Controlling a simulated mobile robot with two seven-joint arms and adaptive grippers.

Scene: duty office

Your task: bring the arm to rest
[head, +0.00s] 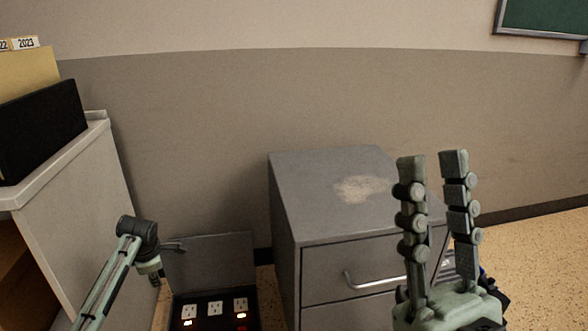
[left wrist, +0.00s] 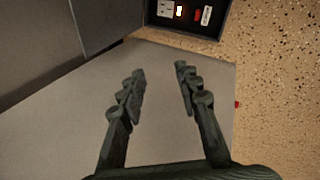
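My right gripper (head: 432,157) stands upright at the right of the head view, in front of the grey filing cabinet (head: 330,215). Its two fingers are apart and nothing is between them. My left arm comes in at the lower left of the head view, beside the pale desk unit; its fingers cannot be made out there. In the left wrist view, my left gripper (left wrist: 160,73) has its fingers spread, with nothing held. A plain grey surface lies behind them.
A dark box with lit outlets (head: 213,307) and a raised lid stands between the pale desk unit (head: 75,210) and the cabinet; its outlets also show in the left wrist view (left wrist: 185,12). A black binder (head: 40,130) stands on the unit. Speckled floor (head: 540,260) is clear at right.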

